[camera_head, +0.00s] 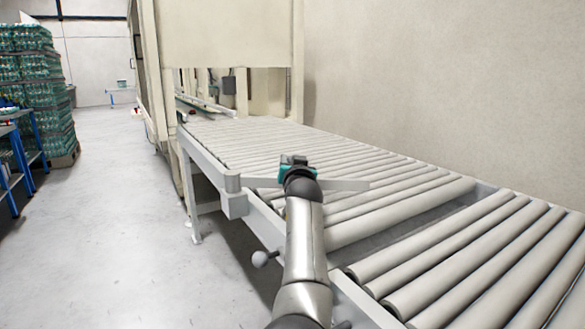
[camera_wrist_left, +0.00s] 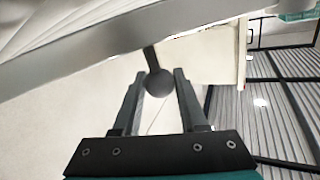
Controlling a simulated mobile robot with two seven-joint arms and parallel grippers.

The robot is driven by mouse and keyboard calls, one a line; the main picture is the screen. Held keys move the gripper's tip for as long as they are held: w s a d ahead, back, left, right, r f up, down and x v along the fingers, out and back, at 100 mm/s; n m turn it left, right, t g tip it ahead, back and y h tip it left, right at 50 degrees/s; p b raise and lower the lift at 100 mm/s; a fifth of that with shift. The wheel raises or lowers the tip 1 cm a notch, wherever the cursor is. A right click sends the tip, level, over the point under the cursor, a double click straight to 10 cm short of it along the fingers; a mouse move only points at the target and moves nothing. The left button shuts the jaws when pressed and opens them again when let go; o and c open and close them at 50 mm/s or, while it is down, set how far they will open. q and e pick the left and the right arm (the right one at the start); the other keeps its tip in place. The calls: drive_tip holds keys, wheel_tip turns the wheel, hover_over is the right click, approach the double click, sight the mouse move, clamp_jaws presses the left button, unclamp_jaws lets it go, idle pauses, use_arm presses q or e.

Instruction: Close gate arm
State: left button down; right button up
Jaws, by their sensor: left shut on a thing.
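The gate arm (camera_head: 345,184) is a flat grey bar. In the left wrist view the bar (camera_wrist_left: 90,62) crosses the top, with a dark ball knob (camera_wrist_left: 158,83) on a short stem. My left gripper (camera_head: 293,160) is at the middle of the bar and hides part of it in the head view. In the left wrist view its two fingers (camera_wrist_left: 160,78) are shut on the knob, one on each side. My right gripper is not in view.
The roller conveyor (camera_head: 300,142) runs back to a beige machine (camera_head: 222,40). A gap lies between roller sections. Stacked trays (camera_head: 38,90) and blue shelving (camera_head: 20,150) stand left. The floor (camera_head: 110,220) between is clear.

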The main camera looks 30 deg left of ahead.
use_arm(q)
drive_tip(key=shift+s+a, duration=0.1)
drive_tip(key=shift+a, duration=0.1)
idle(0.3)
drive_tip(key=c, duration=0.6)
unclamp_jaws()
drive_tip(key=shift+c, duration=0.2)
drive_tip(key=shift+o, duration=0.9)
drive_tip(key=shift+d, duration=0.1)
